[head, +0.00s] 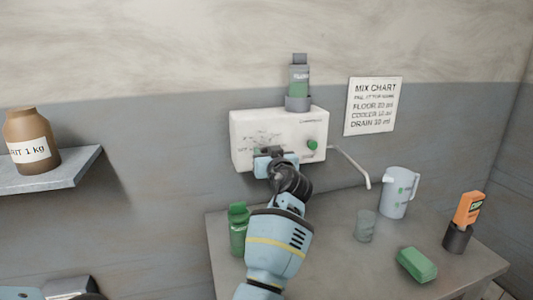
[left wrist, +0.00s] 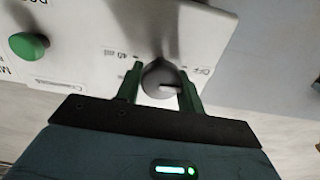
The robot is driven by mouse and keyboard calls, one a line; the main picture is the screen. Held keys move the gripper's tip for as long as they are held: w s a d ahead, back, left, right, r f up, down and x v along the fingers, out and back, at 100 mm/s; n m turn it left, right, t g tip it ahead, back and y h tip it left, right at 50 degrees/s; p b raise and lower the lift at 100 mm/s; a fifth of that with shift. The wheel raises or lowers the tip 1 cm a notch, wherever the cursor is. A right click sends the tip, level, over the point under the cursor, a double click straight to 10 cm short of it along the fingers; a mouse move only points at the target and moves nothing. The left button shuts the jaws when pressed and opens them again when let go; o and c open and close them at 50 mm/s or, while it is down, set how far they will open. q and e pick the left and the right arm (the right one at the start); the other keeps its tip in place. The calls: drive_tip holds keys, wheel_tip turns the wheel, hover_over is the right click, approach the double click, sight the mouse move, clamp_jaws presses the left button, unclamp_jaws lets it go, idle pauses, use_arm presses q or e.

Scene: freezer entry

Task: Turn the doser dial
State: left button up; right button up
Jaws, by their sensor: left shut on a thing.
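The doser (head: 240,128) is a white box on the wall with a bottle upside down or seated on its top. Its grey round dial (left wrist: 160,80) shows in the left wrist view between the two green fingers of my left gripper (left wrist: 161,86), which is shut on it. Printed marks, including "OFF" and "40 ml", stand around the dial. In the head view my left gripper (head: 272,158) is against the lower left of the doser's front and hides the dial. A green button (head: 312,144) is on the doser's right side; it also shows in the left wrist view (left wrist: 29,46). My right gripper is not in view.
A bent spout (head: 352,165) reaches from the doser over the counter (head: 325,270). A jug (head: 397,194), a clear cup (head: 365,226), a green block (head: 416,264), an orange device (head: 467,208) and a green bottle (head: 238,230) stand there. A shelf (head: 60,177) with a brown jar is at left.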

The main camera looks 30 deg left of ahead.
use_arm(q)
drive_tip(key=m, duration=0.2)
drive_tip(key=shift+r+m, duration=0.15)
drive_tip(key=shift+m, duration=0.25)
drive_tip(key=m+p, duration=0.1)
drive_tip(key=m, duration=0.4)
drive_tip(key=shift+w+m, duration=0.1)
drive_tip(key=shift+m, duration=0.2)
drive_tip(key=m, duration=0.4)
drive_tip(key=shift+d+f, duration=0.1)
drive_tip(key=shift+f, duration=0.1)
drive_tip(key=shift+f+m, duration=0.1)
drive_tip(key=shift+m, duration=2.4)
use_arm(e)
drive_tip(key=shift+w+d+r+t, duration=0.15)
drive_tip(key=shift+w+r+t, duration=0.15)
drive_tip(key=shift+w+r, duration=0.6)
use_arm(q)
drive_tip(key=shift+w, duration=0.1)
drive_tip(key=o, duration=1)
